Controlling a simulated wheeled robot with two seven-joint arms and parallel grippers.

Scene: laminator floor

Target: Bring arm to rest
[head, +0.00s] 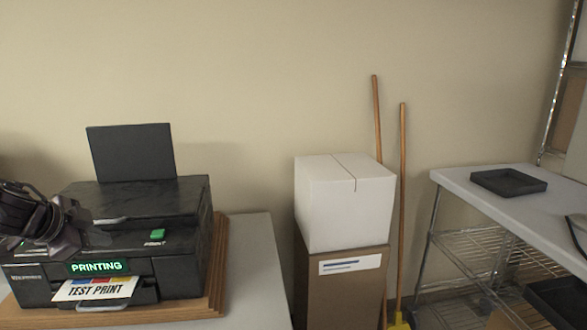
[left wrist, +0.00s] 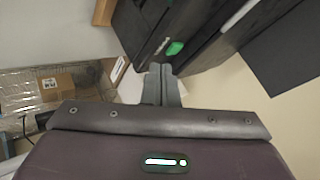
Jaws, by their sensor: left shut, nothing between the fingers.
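A black printer (head: 180,212) stands on a wooden board on a grey table at the left of the head view. Its display (head: 96,266) glows green and reads "PRINTING". A sheet (head: 95,290) marked "TEST PRINT" sticks out of its front slot. A green button (head: 157,235) is on its top front and also shows in the left wrist view (left wrist: 175,48). My left gripper (head: 108,221) is over the printer's left part, left of the button. Its fingers (left wrist: 160,78) are together and empty in the left wrist view. My right gripper is not seen.
A white box (head: 345,205) sits on a brown carton (head: 345,290) right of the table. Two wooden poles (head: 402,190) lean behind them. A grey-topped wire rack (head: 470,195) with a black tray (head: 508,182) stands at the right. The table beside the printer (head: 255,260) is bare.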

